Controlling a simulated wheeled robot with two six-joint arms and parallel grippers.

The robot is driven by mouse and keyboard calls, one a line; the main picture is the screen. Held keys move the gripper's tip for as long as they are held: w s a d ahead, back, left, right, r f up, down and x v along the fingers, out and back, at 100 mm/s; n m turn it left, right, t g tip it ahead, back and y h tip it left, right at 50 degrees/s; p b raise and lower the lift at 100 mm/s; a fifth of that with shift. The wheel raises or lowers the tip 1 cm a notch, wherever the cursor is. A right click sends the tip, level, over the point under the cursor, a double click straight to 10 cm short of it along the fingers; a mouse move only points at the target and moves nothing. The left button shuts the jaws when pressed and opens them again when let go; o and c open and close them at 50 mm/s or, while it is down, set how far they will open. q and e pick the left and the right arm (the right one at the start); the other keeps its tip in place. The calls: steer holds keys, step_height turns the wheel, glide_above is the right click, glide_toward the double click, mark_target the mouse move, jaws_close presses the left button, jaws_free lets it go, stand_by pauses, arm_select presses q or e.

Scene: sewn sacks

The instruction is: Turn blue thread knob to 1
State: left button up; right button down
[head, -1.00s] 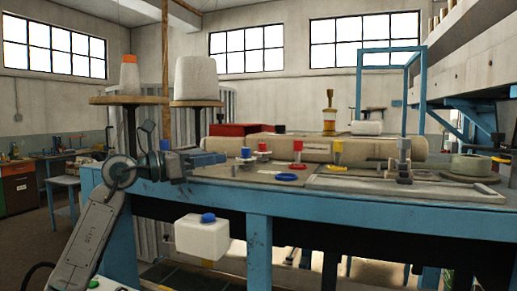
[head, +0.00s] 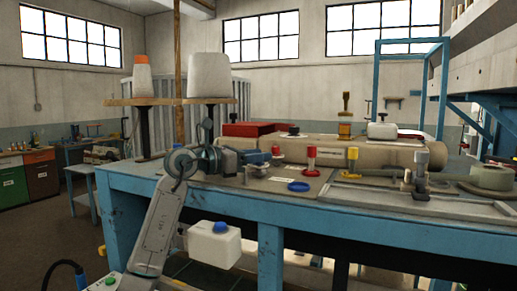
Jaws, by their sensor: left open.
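My left gripper (head: 250,158) reaches in from the left over the blue bench and points right, at the small thread knobs. It is open. The blue thread knob is not clearly seen; the blue-grey jaws cover its place, and a small round base shows just below them. I cannot tell whether the jaws touch it. A red knob (head: 276,150) stands just right of the jaw tips. No number marks can be read. My right gripper is not in view.
A taller red-topped post (head: 311,152) and a yellow-topped one (head: 352,153) stand farther right. A blue ring (head: 298,186) lies flat on the bench (head: 330,215). A long sewn sack (head: 385,152) lies behind. A white blue-capped container (head: 214,244) is below the bench edge.

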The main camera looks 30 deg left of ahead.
arm_select(q)
steer(key=shift+w+d, duration=0.25)
steer(key=shift+w, duration=0.05)
steer(key=shift+w+f, duration=0.1)
steer(key=c, duration=0.8)
steer(key=shift+a, duration=0.1)
jaws_close()
steer(key=shift+m+g+h, duration=0.7)
steer(key=shift+h, duration=0.1)
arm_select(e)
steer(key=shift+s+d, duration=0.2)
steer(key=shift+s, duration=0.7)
arm_select(q)
steer(key=o, duration=0.8)
jaws_free()
